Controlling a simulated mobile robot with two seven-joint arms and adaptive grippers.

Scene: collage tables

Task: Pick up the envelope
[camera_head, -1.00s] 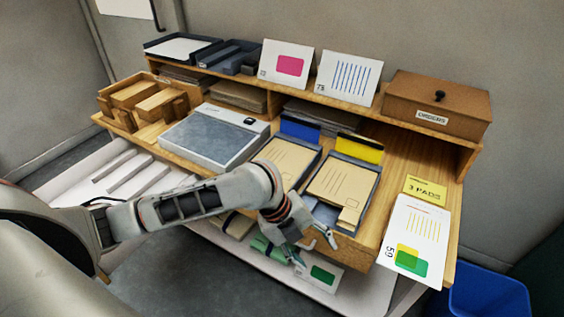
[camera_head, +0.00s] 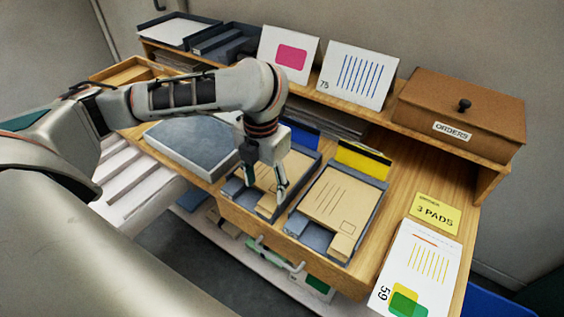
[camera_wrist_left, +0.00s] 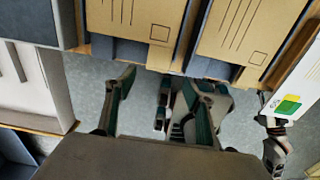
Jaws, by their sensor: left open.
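Two tan envelopes lie flat in grey trays on the wooden desk. The right envelope (camera_head: 337,200) is in front of a yellow divider, and it also shows in the wrist view (camera_wrist_left: 236,28). The left envelope (camera_head: 297,166) is in front of a blue divider and partly hidden by my left gripper; it also shows in the wrist view (camera_wrist_left: 137,20). My left gripper (camera_head: 266,188) points down over the left tray, open and empty. In the wrist view its spread fingers (camera_wrist_left: 158,88) are nearer than the trays' front edge. A grey jointed part at that view's lower right may be my right gripper.
A yellow "3 PADS" label (camera_head: 437,214) and a white card (camera_head: 415,268) lie at the right. A brown ORDERS box (camera_head: 458,108) and two upright cards stand on the rear shelf. A grey flat-topped device (camera_head: 192,146) is left of the trays.

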